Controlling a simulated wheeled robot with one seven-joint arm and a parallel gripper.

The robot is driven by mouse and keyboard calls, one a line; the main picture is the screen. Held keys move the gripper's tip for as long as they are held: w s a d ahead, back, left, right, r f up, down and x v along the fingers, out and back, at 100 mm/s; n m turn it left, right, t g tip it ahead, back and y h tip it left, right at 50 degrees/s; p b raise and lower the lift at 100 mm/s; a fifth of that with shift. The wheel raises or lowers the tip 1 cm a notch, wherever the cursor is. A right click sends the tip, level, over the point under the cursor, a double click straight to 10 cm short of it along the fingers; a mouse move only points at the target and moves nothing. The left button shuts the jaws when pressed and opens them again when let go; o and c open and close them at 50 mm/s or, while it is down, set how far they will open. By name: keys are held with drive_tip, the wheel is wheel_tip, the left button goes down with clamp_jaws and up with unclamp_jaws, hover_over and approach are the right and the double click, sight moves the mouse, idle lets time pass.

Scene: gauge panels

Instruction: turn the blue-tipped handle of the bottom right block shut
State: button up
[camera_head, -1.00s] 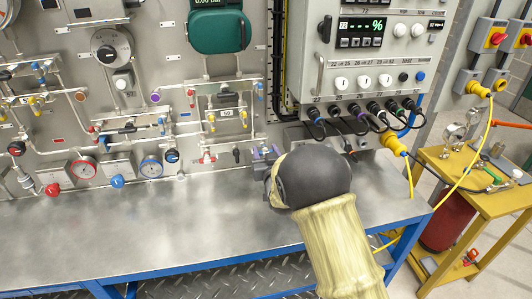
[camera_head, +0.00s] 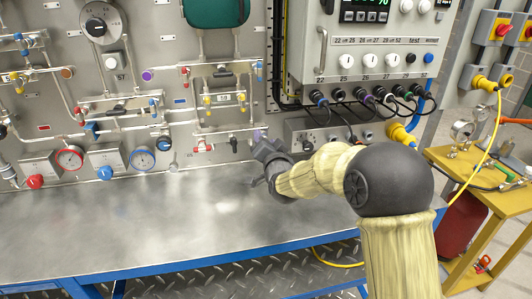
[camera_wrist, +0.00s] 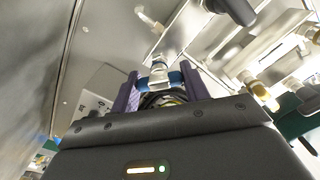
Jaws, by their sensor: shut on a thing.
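My gripper (camera_wrist: 160,88) has its two purple fingers on either side of a small valve handle with blue ends (camera_wrist: 175,77) in the wrist view. It is shut on this handle, beside a pale metal fitting (camera_wrist: 158,64). In the head view my gripper (camera_head: 259,138) is at the lower right of the pipe panel, just above the bench. There it covers the handle, so the handle's angle cannot be told. Left of it on the same low pipe run are a black-tipped handle (camera_head: 233,142) and a red-tipped handle (camera_head: 203,146).
A grey box with sockets (camera_head: 310,133) stands right of my gripper, below hanging black cables (camera_head: 350,108). The metal bench top (camera_head: 150,215) is clear. A yellow cart (camera_head: 480,190) stands at the right.

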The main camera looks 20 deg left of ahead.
drive_tip(key=m+b, duration=0.3)
drive_tip(key=b, duration=0.1)
drive_tip(key=m+b, duration=0.2)
drive_tip(key=shift+d+f+m, duration=0.1)
drive_tip(key=shift+f+m, duration=0.2)
drive_tip(key=shift+f, duration=0.05)
drive_tip(key=shift+m+b, duration=1.15)
drive_tip(key=shift+m, duration=0.05)
drive_tip(key=shift+r+m+b, duration=0.15)
drive_tip(key=shift+m+b, duration=0.65)
drive_tip(key=shift+m, duration=0.2)
drive_tip(key=o, duration=1)
drive_tip(key=shift+s, duration=0.1)
drive_tip(key=b+v, duration=0.1)
drive_tip(key=v, duration=1.6)
drive_tip(key=shift+s, duration=0.1)
